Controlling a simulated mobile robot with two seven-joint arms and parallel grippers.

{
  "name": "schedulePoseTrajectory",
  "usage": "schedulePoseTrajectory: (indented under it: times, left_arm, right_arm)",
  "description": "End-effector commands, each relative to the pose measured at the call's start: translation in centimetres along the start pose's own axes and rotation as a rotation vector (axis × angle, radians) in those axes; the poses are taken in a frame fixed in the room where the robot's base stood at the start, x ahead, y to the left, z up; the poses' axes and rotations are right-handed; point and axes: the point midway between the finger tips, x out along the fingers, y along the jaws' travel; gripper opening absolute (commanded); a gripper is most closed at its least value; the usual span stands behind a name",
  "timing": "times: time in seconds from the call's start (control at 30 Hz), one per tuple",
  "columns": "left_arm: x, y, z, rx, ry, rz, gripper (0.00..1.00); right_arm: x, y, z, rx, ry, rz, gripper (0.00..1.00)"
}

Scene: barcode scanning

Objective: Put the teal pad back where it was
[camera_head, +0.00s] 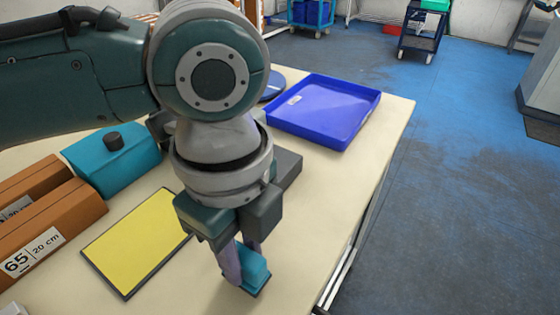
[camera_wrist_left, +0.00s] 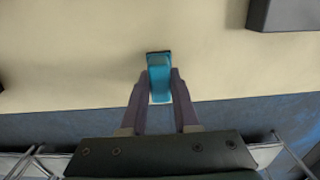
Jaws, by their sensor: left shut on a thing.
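The teal pad (camera_head: 252,270), a small teal block with a dark base, is between the purple fingers of my left gripper (camera_head: 243,268). The gripper points down near the front right part of the table and is shut on the pad. In the left wrist view the teal pad (camera_wrist_left: 160,75) sits between the fingertips, with its dark end beyond them. I cannot tell whether it touches the tabletop. My right gripper is not in view.
A yellow mat with a dark border (camera_head: 138,245) lies left of the gripper. Behind it stands a teal box with a black knob (camera_head: 120,165); brown boxes (camera_head: 45,225) are at left. A blue tray (camera_head: 330,108) is at the back right. A dark block (camera_head: 288,167) is behind the gripper.

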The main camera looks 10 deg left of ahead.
Motion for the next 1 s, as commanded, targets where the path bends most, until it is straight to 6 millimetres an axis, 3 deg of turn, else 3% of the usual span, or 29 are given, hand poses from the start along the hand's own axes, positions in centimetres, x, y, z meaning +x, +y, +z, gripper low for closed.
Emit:
schedulePoseTrajectory:
  times: [0.1, 0.5, 0.53, 0.6, 0.77, 1.0]
  left_arm:
    - [1.41, 0.0, -0.04, 0.0, 0.0, 0.0, 0.0]
    - [1.88, 0.01, 0.0, 0.0, 0.0, 0.0, 0.0]
    - [1.8, 0.0, 0.0, 0.0, 0.0, 0.0, 0.32]
    - [1.79, 0.01, 0.0, 0.0, 0.0, 0.0, 0.4]
    - [1.8, 0.02, 0.0, 0.0, -0.001, 0.0, 0.58]
    - [1.75, 0.02, 0.0, 0.0, 0.0, 0.0, 0.59]
  right_arm:
    - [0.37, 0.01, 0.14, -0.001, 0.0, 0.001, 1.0]
    - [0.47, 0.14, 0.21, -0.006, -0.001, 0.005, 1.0]
    - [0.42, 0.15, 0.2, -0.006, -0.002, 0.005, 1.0]
    - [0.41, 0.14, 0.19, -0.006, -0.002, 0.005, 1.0]
    - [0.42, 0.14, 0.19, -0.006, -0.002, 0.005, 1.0]
    - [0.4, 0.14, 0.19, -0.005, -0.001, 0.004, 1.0]
